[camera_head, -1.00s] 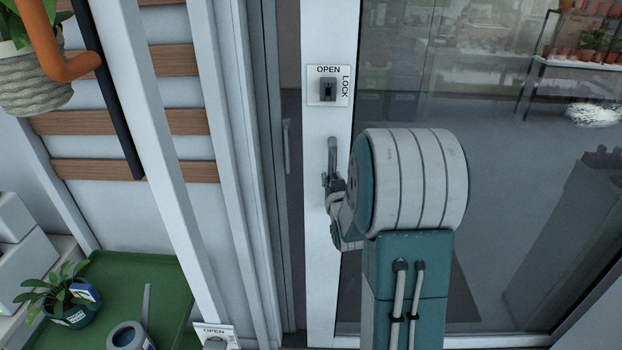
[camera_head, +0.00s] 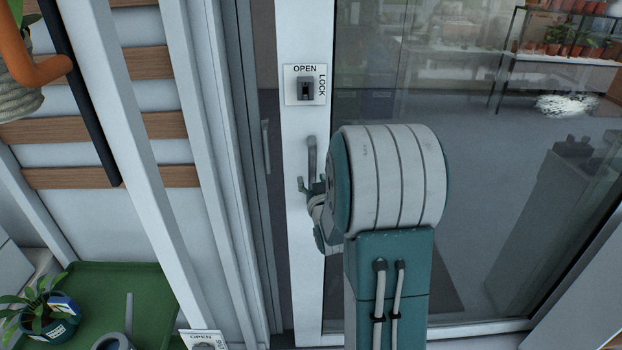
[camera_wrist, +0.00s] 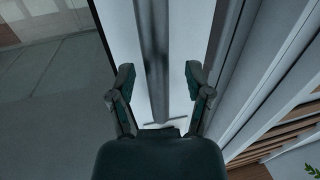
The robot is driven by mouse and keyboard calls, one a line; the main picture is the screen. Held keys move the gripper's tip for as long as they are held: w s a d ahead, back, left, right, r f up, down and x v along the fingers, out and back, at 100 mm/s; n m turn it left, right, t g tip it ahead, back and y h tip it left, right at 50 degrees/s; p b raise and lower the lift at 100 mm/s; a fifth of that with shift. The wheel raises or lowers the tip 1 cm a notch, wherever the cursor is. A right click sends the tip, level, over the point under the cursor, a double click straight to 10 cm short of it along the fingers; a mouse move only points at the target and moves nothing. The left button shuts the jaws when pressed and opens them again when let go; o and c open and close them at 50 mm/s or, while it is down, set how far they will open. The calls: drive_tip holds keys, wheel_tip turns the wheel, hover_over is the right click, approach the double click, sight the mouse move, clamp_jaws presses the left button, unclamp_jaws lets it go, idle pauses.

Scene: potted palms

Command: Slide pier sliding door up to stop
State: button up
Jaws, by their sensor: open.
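The sliding door has a white frame (camera_head: 300,245) and a large glass pane (camera_head: 490,190). A grey vertical bar handle (camera_head: 312,152) is on its white stile, below a white OPEN/LOCK plate (camera_head: 304,84) with a dark latch. My gripper (camera_head: 313,187) is at the handle's lower part, partly hidden by my arm. In the wrist view my gripper (camera_wrist: 160,78) is open, one finger on each side of the handle (camera_wrist: 153,50), with visible space on both sides. A dark narrow strip (camera_head: 268,110) shows left of the door's edge.
White posts (camera_head: 200,150) and brown slats (camera_head: 105,180) stand left of the door. A green tray (camera_head: 150,300) with a potted plant (camera_head: 45,315) is at lower left. Plant shelves (camera_head: 570,50) show through the glass.

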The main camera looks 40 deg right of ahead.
drive_tip(key=v, duration=0.6)
drive_tip(key=shift+a, duration=0.1)
drive_tip(key=s+a+r+n+g+y, duration=0.1)
drive_tip(key=s+a+r+g+y, duration=0.1)
drive_tip(key=a, duration=0.4)
drive_tip(key=s+a+r+n+g+y, duration=0.1)
drive_tip(key=a+r+g+y, duration=0.15)
drive_tip(key=a, duration=0.35)
drive_tip(key=s+a+n+g+y, duration=0.1)
drive_tip(key=s+a+g, duration=0.2)
drive_tip(key=s+a, duration=0.3)
drive_tip(key=s+a+r+n+g+y, duration=0.1)
drive_tip(key=s+a+g, duration=0.2)
drive_tip(key=s, duration=0.9)
drive_tip(key=a, duration=0.3)
drive_tip(key=shift+r+n, duration=0.25)
drive_tip(key=shift+n, duration=0.05)
drive_tip(key=shift+g+y, duration=0.25)
drive_tip(key=shift+c, duration=0.6)
drive_tip(key=shift+d, duration=0.1)
